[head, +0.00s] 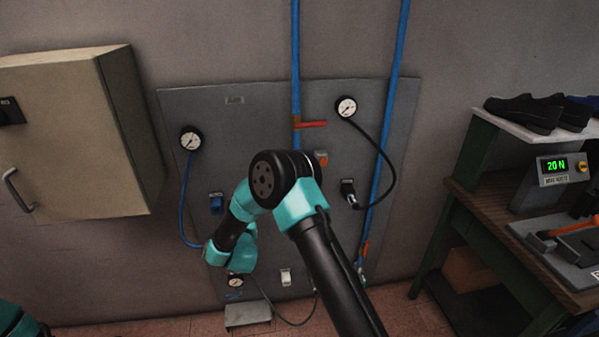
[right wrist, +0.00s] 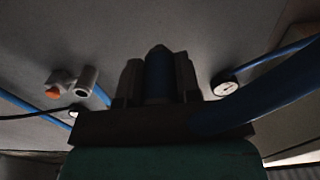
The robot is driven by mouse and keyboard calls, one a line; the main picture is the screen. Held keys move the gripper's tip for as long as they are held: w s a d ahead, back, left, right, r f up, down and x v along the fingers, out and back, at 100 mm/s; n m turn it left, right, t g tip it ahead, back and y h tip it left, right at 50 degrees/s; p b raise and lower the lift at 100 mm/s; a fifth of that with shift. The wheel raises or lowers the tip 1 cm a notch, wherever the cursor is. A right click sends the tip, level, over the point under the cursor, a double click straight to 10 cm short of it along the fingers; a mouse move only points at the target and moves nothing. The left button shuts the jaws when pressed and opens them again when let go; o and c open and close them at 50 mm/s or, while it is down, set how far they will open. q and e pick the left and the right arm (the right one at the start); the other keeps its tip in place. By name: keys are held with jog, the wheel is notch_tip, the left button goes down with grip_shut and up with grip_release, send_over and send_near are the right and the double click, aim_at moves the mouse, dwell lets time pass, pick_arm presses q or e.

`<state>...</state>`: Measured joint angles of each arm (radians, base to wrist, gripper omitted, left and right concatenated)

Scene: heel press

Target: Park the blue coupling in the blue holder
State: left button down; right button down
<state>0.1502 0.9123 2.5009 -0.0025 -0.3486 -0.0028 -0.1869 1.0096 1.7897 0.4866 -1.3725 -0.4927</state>
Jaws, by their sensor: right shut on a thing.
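My right gripper (right wrist: 157,80) is shut on the blue coupling (right wrist: 158,68), which shows dark blue between the two fingers in the right wrist view. A blue hose (right wrist: 275,98) runs off to the right there. In the head view my right arm covers the gripper and coupling. The blue hose (head: 182,205) from the left gauge runs down behind my wrist. A blue fitting (head: 216,204), seemingly the blue holder, sits on the grey panel (head: 250,112), above my wrist. My left gripper is out of view.
A black coupling (head: 350,195) on a black hose and an orange-faced fitting (head: 321,158) are right of my elbow. Blue pipes (head: 391,100) run down the panel. A beige cabinet (head: 75,140) juts out at left. A workbench (head: 490,215) stands at right.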

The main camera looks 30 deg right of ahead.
jog(key=w+a+f, duration=0.3)
jog(key=a+f, duration=0.3)
jog(key=a, duration=0.4)
dwell(1.2)
jog(key=shift+w, duration=0.3)
jog(key=shift+x, duration=2.15)
jog(key=shift+x, duration=1.6)
dwell(1.1)
jog(key=c, duration=0.7)
grip_release()
jog(key=shift+c, duration=0.2)
jog(key=shift+s, duration=0.1)
